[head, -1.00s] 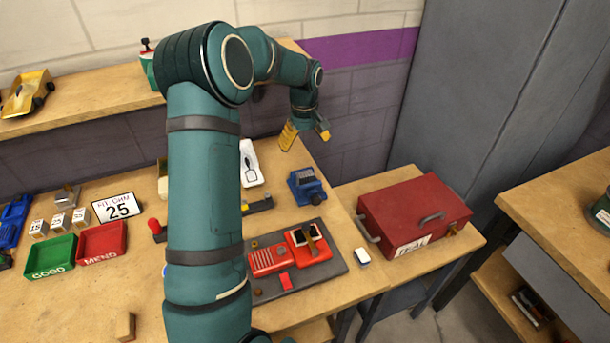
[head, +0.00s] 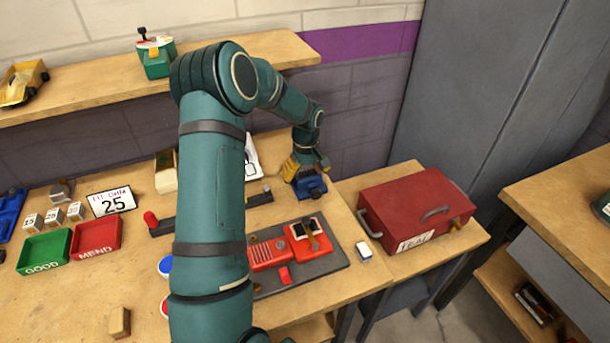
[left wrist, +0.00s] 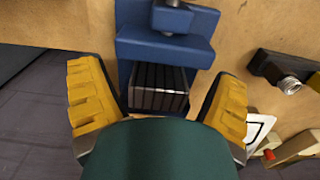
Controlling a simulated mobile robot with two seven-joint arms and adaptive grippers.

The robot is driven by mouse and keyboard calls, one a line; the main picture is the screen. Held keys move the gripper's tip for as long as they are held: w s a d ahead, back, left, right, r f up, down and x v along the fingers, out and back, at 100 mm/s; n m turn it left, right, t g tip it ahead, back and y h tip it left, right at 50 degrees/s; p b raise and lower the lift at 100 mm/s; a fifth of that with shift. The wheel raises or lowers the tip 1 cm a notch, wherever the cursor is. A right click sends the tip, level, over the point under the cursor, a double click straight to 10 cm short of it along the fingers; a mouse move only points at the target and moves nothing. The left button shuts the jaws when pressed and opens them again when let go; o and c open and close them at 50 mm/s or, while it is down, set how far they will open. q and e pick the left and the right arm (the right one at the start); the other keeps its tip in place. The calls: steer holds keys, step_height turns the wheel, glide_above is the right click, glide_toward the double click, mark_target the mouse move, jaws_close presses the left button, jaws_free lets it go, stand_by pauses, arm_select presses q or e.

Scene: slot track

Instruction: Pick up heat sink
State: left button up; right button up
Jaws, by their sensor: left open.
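The heat sink (left wrist: 158,88) is a dark finned block in the left wrist view. It sits at the blue vise-like holder (left wrist: 165,40), in front of its upper jaw. In the head view the blue holder (head: 311,186) stands near the right edge of the bench, and the heat sink is hidden there by my gripper. My left gripper (head: 303,168) has yellow fingers and is at the holder from above. In the left wrist view its open fingers (left wrist: 158,108) stand on either side of the heat sink, with a gap on each side. My right gripper is not in view.
A grey mat (head: 330,262) with red parts lies in front of the holder. A red toolbox (head: 415,208) stands on the lower side table to the right. A white card (head: 251,160) with a black outline lies left of the holder. A wall shelf (head: 95,92) runs behind.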

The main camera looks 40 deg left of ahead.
arm_select(q)
steer(key=shift+f, duration=0.3)
steer(key=shift+r, duration=0.1)
steer(key=c, duration=1.3)
